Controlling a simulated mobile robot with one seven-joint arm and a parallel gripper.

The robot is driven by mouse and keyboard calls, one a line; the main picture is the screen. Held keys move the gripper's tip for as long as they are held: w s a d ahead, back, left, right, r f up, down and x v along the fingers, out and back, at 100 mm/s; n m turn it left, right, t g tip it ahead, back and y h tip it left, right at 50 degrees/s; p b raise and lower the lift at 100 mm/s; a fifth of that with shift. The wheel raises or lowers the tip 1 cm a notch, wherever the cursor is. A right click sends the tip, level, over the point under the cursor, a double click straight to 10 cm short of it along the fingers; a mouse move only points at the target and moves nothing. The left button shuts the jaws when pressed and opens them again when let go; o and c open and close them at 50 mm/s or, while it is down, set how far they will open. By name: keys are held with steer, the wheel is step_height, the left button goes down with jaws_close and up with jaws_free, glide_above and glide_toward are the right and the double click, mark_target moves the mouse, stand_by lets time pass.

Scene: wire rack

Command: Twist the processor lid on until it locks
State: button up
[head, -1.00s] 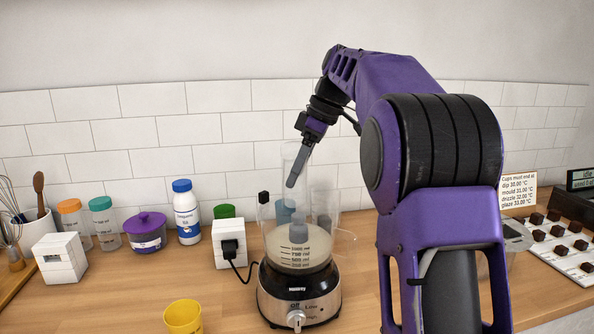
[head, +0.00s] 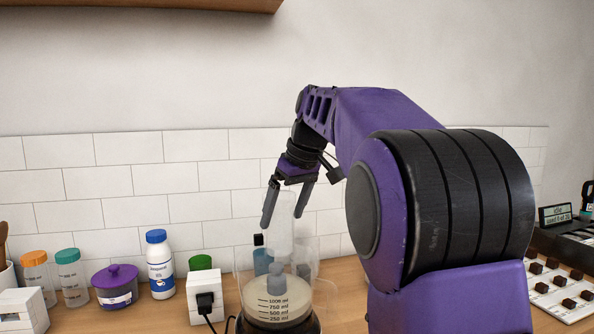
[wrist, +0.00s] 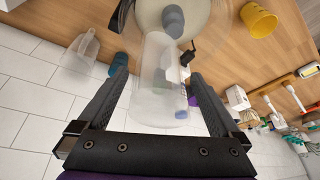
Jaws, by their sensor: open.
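The processor's clear bowl (head: 262,312), with pale contents and volume marks, stands on its dark base; it also shows at the top of the wrist view (wrist: 200,14). A grey hub (head: 277,282) is inside it. The lid's tall clear feed tube (head: 280,232) rises above the bowl. How the lid's rim is seated or turned is too transparent to tell. My gripper (head: 284,221) is open over the tube. In the wrist view my fingers (wrist: 158,70) stand on either side of the tube (wrist: 155,90), with gaps showing between them and it.
A white socket block (head: 203,285) with a plugged-in cable stands left of the processor. A blue bottle (head: 262,262) and clear vessels are close behind. A white bottle (head: 160,270) and purple pot (head: 116,296) are farther left. A yellow cup (wrist: 259,20) shows in the wrist view.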

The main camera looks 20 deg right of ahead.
steer(key=p+v, duration=0.3)
steer(key=v, duration=1.2)
steer(key=shift+r+p, duration=0.25)
steer(key=shift+p, duration=0.1)
